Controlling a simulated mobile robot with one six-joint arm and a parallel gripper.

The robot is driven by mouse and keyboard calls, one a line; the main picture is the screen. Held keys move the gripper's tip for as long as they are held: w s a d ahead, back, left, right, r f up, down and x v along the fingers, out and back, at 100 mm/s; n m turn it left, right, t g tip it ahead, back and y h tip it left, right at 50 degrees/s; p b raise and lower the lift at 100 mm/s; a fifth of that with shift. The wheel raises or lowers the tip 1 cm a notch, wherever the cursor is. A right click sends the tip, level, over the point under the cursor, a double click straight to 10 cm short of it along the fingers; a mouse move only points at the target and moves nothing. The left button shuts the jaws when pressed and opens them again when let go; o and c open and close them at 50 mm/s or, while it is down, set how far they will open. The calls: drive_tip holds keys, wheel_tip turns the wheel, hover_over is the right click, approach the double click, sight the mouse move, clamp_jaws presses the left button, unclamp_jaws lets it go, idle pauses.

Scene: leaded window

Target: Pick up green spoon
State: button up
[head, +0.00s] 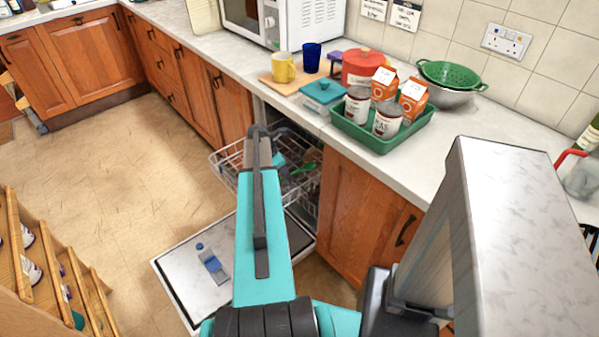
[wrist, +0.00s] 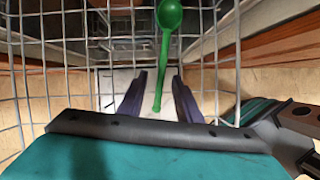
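The green spoon (wrist: 164,45) is in the wire dishwasher rack (wrist: 30,75). In the wrist view its bowl is at the top and its handle runs down between the fingers of my gripper (wrist: 158,80). The two dark fingers are apart, with a gap visible on each side of the handle. I cannot tell how deep the handle sits between them. In the head view the spoon (head: 304,168) shows at the right of the rack (head: 228,160), while my arm hides the gripper's fingers.
The open dishwasher door (head: 185,290) has a blue-and-grey item (head: 212,264) on it. Rack wires surround the gripper. A counter (head: 450,125) above holds a green tray (head: 378,146) with cans and cartons. The tiled floor (head: 110,190) at left is clear.

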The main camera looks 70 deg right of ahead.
drive_tip(key=shift+f, duration=0.2)
idle(0.4)
clamp_jaws()
drive_tip(key=shift+r, duration=0.15)
wheel_tip(320, 180, up, 18)
drive_tip(key=b, duration=0.1)
idle(0.8)
idle(0.6)
